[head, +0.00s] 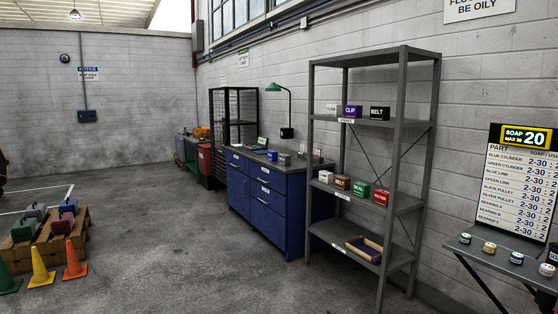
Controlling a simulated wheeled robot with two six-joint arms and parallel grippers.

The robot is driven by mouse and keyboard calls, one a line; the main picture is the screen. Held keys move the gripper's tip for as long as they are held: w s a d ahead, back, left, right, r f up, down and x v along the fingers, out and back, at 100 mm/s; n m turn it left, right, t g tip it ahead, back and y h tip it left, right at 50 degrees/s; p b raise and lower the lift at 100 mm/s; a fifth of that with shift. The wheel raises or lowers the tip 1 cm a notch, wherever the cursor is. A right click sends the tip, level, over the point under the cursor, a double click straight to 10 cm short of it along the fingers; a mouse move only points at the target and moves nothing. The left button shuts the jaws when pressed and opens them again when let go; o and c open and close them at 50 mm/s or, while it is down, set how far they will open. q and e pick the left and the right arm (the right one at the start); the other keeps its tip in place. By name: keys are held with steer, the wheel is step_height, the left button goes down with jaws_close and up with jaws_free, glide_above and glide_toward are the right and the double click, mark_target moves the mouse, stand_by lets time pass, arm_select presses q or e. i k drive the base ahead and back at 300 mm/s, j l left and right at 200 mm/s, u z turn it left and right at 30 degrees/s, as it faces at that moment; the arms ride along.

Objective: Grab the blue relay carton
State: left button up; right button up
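I see no carton that I can read as the blue relay carton. On the grey shelf rack (403,138), the upper shelf holds a white carton (331,109), a purple carton marked CLIP (353,111) and a black one marked BELT (380,113). The middle shelf holds a white carton (326,177), a brown one (342,183), a green one marked SEAL (361,189) and a red one (380,197). A small bluish box (272,155) sits on the workbench; its label is too small to read. Neither gripper is in view.
A blue workbench (264,205) stands left of the rack. A shallow tray (364,248) lies on the low shelf. A side table (497,262) with small tins is at right. The middle floor is clear.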

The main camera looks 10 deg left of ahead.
mark_target(272, 155)
steer(key=i+j+u, duration=0.1)
steer(key=i+u, duration=0.15)
steer(key=i, duration=0.5)
steer(key=i+u, duration=0.3)
steer(key=i, duration=0.45)
steer(key=i+l+u, duration=0.25)
steer(key=i, duration=0.5)
steer(key=i+u, duration=0.25)
steer(key=i, duration=1.4)
steer(key=i+l+z, duration=0.15)
steer(key=i+z, duration=0.25)
steer(key=i, duration=0.2)
steer(key=i+z, duration=0.35)
steer(key=i, duration=0.25)
steer(key=i+j+z, duration=0.2)
steer(key=i+z, duration=0.2)
steer(key=i, duration=0.2)
steer(key=i+z, duration=0.3)
steer(key=i, duration=0.25)
steer(key=i+j+z, duration=0.1)
steer(key=i+z, duration=0.15)
steer(key=i, duration=0.25)
steer(key=i+j+z, duration=0.3)
steer(key=i, duration=0.2)
